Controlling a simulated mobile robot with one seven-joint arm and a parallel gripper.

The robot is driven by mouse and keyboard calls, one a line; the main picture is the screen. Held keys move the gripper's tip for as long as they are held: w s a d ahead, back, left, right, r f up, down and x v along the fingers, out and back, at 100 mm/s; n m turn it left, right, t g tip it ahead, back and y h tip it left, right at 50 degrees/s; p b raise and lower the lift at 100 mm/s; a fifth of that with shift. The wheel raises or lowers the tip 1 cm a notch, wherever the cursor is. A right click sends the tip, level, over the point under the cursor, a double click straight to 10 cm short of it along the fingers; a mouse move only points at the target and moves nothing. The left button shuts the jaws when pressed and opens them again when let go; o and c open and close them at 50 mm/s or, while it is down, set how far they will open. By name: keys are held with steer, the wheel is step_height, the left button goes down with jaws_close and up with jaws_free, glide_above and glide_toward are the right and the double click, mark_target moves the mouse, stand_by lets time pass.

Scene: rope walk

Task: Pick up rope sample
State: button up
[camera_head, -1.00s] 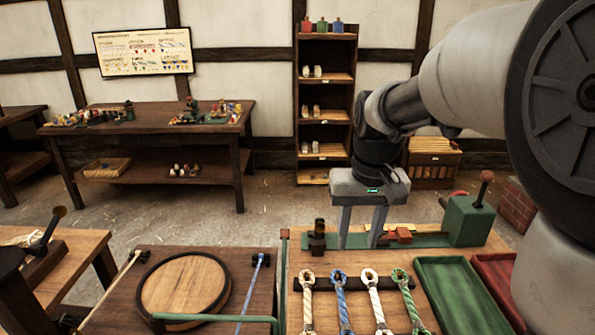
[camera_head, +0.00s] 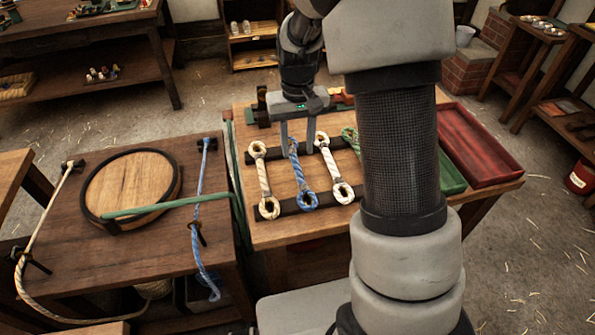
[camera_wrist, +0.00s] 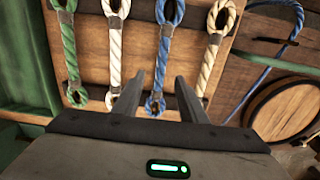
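Rope samples with an eye at each end lie side by side on a wooden table. In the head view they are a tan one (camera_head: 264,178), a blue one (camera_head: 299,178), a white one (camera_head: 330,163) and a green one (camera_head: 350,138) mostly hidden by my arm. My gripper (camera_head: 297,148) is open and empty, pointing down over the far end of the blue sample. In the wrist view the blue sample (camera_wrist: 162,62) has its lower eye between the fingers of my gripper (camera_wrist: 158,84). I cannot tell whether the fingers touch it.
Dark bars (camera_head: 290,206) lie under the sample ends. A green tray (camera_head: 451,174) and red tray (camera_head: 478,145) lie at right. A green-and-dark bench device stands just behind the samples. A round wooden lid (camera_head: 130,183) lies on the left table.

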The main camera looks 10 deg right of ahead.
mark_target(297, 165)
steer(key=shift+w+f+b, duration=0.1)
steer(key=shift+f+b, duration=0.45)
steer(key=shift+f, duration=2.5)
jaws_close()
steer(key=shift+r, duration=0.1)
